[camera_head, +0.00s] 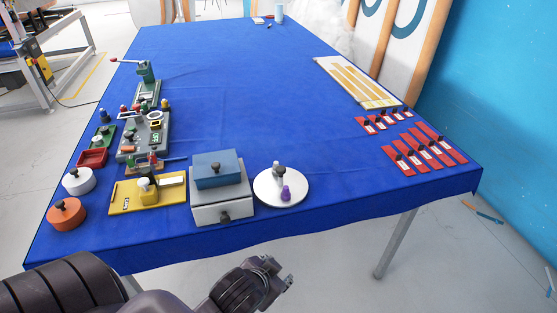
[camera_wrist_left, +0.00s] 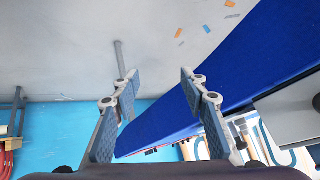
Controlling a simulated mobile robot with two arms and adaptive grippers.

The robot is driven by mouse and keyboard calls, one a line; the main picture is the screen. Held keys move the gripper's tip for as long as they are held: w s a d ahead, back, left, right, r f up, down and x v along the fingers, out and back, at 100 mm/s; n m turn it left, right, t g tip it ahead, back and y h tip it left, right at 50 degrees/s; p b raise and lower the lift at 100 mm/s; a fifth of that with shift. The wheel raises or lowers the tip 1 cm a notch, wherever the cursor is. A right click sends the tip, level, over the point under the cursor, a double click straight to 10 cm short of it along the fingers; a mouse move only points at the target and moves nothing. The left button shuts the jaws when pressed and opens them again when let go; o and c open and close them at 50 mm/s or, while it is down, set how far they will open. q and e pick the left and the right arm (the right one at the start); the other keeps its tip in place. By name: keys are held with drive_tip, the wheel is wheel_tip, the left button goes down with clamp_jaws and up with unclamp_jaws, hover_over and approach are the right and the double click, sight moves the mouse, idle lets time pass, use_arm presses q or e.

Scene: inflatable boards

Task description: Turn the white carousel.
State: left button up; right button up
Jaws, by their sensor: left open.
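The white carousel (camera_head: 262,192) is a flat round disc on the blue table near its front edge. A grey knob (camera_head: 278,172) stands on it, with a small purple piece (camera_head: 286,193) beside the knob. My left gripper (camera_head: 287,284) is in front of the table edge, below the carousel in the head view and apart from it. In the left wrist view its two fingers (camera_wrist_left: 160,79) are spread with nothing between them. The carousel cannot be made out in the wrist view. My right gripper is not in view.
A grey box with a blue top (camera_head: 218,168) stands just left of the carousel. A yellow board (camera_head: 130,197), a white cylinder (camera_head: 78,181) and an orange cylinder (camera_head: 66,214) are further left. Red strips (camera_head: 425,149) lie at right. The table's middle is clear.

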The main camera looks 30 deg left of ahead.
use_arm(q)
drive_tip(key=w+r+m+t, duration=0.2)
drive_tip(key=w+r+t, duration=0.3)
drive_tip(key=w+r, duration=0.5)
drive_tip(key=w+r+m+t, duration=0.3)
drive_tip(key=w+r+t, duration=0.3)
drive_tip(key=r, duration=0.9)
drive_tip(key=w+d+r+m+t+h, duration=0.25)
drive_tip(key=d+r+m+h, duration=0.4)
drive_tip(key=r, duration=0.35)
drive_tip(key=s+d+r+m+g+h, duration=0.2)
drive_tip(key=d+r+m+g+h, duration=0.1)
drive_tip(key=d+m+h, duration=0.55)
drive_tip(key=m+g+y, duration=1.3)
drive_tip(key=g+y, duration=0.1)
approach(281, 169)
drive_tip(key=shift+t, duration=0.25)
drive_tip(key=p+x, duration=0.2)
drive_tip(key=x, duration=0.6)
drive_tip(key=shift+s+a+f, duration=0.1)
drive_tip(key=shift+s+f, duration=0.05)
drive_tip(key=shift+f, duration=0.05)
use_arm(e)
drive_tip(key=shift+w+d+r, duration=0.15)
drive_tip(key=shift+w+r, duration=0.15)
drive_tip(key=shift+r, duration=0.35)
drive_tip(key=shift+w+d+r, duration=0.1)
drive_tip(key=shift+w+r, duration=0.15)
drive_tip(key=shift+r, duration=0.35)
